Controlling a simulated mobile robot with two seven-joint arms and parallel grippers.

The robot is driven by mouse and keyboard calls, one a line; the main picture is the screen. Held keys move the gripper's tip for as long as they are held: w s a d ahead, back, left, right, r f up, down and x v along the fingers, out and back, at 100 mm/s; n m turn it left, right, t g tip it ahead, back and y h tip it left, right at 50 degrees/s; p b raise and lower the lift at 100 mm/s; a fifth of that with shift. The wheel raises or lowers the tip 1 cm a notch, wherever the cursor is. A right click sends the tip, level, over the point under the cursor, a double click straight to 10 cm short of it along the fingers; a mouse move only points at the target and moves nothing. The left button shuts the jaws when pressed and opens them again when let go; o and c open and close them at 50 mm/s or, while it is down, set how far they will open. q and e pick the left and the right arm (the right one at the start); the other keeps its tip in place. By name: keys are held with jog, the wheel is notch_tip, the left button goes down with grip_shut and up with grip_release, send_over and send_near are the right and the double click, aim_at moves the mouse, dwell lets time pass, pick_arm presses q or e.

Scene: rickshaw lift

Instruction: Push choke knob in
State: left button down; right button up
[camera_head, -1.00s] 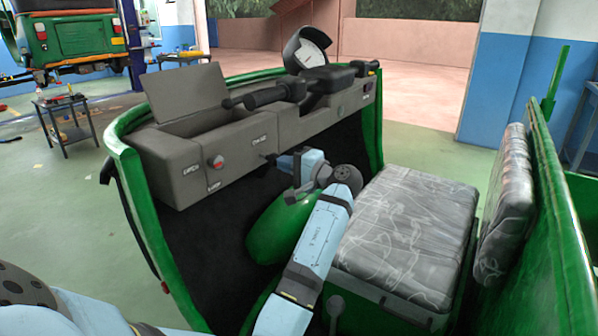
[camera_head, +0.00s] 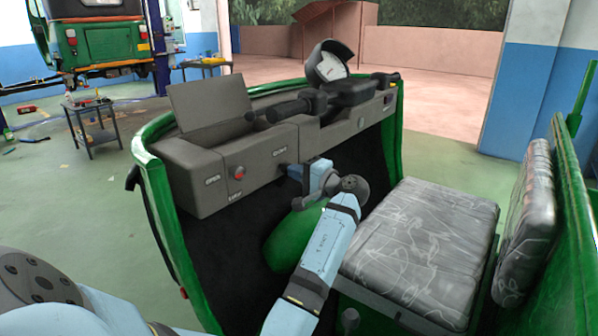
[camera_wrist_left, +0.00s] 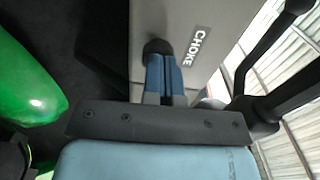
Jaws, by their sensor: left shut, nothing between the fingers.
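The grey dashboard (camera_head: 215,195) carries a CHOKE label (camera_head: 279,150), which reads clearly in the left wrist view (camera_wrist_left: 198,48). The black choke knob (camera_wrist_left: 157,46) sits beside that label, and in the head view it is a small dark shape (camera_head: 283,168) under the label. My left gripper (camera_head: 292,172) is at the dashboard face, directly in front of the knob. In the wrist view its blue fingers (camera_wrist_left: 163,66) are shut together, with their tips at the knob. The fingers hide part of the knob, so I cannot tell how far it sticks out. My right gripper is not in view.
A red knob (camera_head: 239,172) is left of the choke on the dashboard. The handlebar (camera_head: 290,108) and round gauge (camera_head: 330,66) are above. A green rounded body (camera_head: 292,238) lies below my gripper. The grey seat (camera_head: 415,240) is at right, and an open lid (camera_head: 208,102) at left.

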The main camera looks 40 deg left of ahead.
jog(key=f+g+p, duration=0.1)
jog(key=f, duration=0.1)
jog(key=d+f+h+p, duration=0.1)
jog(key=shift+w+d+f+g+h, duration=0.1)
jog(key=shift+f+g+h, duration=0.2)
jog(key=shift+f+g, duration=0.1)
pick_arm(q)
jog(key=w+d, duration=0.1)
jog(key=d, duration=1.2)
jog(key=shift+w+d, duration=0.25)
jog(key=shift+d, duration=0.15)
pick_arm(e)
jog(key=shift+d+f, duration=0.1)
